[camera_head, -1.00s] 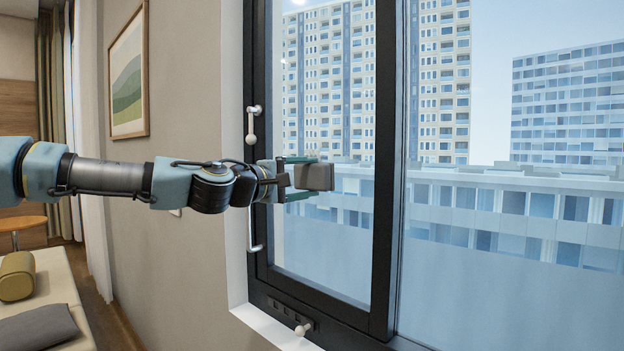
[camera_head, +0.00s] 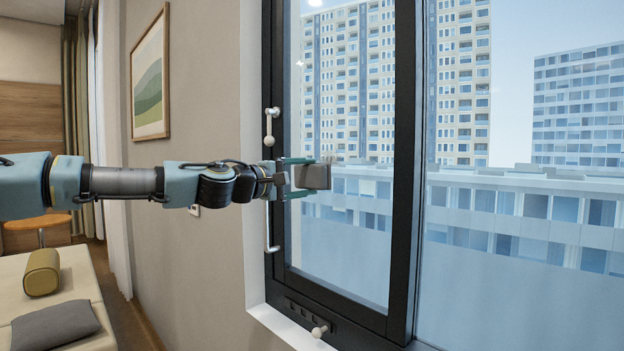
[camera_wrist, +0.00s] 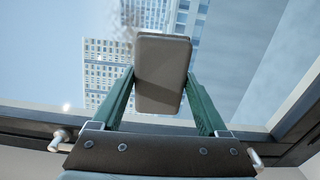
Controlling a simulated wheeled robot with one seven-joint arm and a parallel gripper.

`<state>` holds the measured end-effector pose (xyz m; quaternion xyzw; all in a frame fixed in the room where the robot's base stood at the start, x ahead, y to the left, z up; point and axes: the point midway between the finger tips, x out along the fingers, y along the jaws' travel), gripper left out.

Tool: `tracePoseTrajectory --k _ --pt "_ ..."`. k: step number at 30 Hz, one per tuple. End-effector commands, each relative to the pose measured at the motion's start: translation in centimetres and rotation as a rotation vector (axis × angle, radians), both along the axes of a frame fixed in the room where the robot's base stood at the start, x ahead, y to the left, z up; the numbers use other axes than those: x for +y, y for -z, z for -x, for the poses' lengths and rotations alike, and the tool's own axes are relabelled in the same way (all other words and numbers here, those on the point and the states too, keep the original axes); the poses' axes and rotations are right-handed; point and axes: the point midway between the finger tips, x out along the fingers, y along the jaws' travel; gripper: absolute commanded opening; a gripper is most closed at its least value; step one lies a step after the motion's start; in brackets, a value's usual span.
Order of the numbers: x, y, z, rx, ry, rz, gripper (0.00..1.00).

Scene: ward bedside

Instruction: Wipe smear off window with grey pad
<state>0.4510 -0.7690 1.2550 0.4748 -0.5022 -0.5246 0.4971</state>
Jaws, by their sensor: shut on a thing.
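The grey pad (camera_head: 314,177) is held between the green fingers of my gripper (camera_head: 300,176), in front of the left window pane (camera_head: 345,240). In the wrist view the pad (camera_wrist: 162,75) stands between the two fingertips of my gripper (camera_wrist: 160,88). I cannot tell whether the pad touches the glass. A faint brownish, blurred patch, which looks like the smear (camera_wrist: 121,38), shows just left of the pad's upper end in the wrist view.
The dark window frame (camera_head: 407,150) borders the pane, with a white handle bar (camera_head: 271,235) on its left side close to my wrist. A white knob (camera_head: 319,331) is at the lower frame. A bed with a grey cushion (camera_head: 55,327) and olive bolster (camera_head: 42,272) stands at left.

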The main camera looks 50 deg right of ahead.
Motion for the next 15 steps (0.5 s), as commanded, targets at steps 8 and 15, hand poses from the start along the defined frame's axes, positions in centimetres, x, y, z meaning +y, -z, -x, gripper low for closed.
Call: tracePoseTrajectory --k 8,15 --pt "-0.2 0.0 -1.4 0.001 -0.001 0.001 0.32" --pt "-0.5 0.0 -3.2 0.002 0.001 0.000 0.32"
